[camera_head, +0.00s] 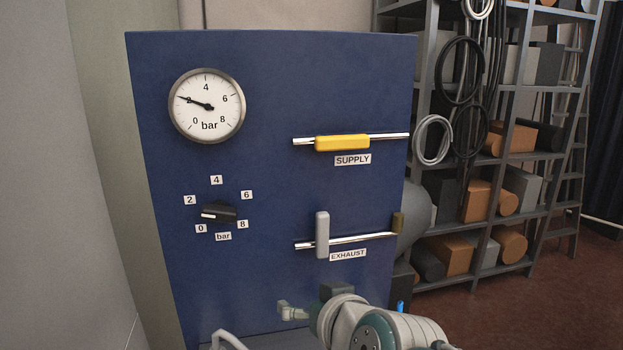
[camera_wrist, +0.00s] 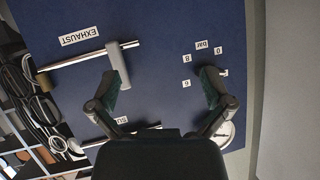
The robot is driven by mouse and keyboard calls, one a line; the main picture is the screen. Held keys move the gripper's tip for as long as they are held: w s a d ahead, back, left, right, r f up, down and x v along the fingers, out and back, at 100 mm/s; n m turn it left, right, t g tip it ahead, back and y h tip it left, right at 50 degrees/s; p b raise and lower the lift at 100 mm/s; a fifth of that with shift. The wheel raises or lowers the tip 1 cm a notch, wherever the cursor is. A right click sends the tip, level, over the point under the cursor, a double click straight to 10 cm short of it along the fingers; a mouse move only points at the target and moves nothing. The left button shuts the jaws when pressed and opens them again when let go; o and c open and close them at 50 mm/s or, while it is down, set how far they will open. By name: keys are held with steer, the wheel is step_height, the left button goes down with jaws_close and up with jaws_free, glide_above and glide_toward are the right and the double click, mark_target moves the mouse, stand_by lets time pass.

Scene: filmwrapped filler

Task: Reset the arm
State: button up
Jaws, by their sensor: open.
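My gripper (camera_wrist: 161,84) is open and empty in the wrist view, its two fingers spread wide in front of the blue panel (camera_wrist: 150,25). One finger overlaps the end of the grey exhaust handle (camera_wrist: 119,62) in the picture; I cannot tell whether they touch. The other finger is over the dial area and hides most of the knob. In the head view, my arm and part of my gripper (camera_head: 292,311) show at the bottom, low in front of the blue panel (camera_head: 270,100), below the exhaust handle (camera_head: 322,235).
The yellow supply handle (camera_head: 342,143) lies along its pipe; the exhaust handle stands across its pipe. The gauge (camera_head: 207,106) needle is near 2. The black knob's (camera_head: 220,211) light mark faces left. A loaded shelf rack (camera_head: 545,90) stands right; a pale wall (camera_head: 80,180) left.

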steer(key=s+d+f+m+g+h, duration=0.1)
steer(key=s+d+f+g+h, duration=0.2)
steer(key=s+d+f, duration=0.2)
steer(key=s+d+f+m+g+h, duration=0.2)
steer(key=s+d+f, duration=0.2)
steer(key=s+d, duration=0.3)
steer(key=d, duration=0.3)
steer(key=shift+s+d+f+g+h, duration=0.25)
steer(key=shift+d+f+g+h, duration=0.1)
steer(key=shift+f+g+h, duration=0.05)
stand_by(2.2)
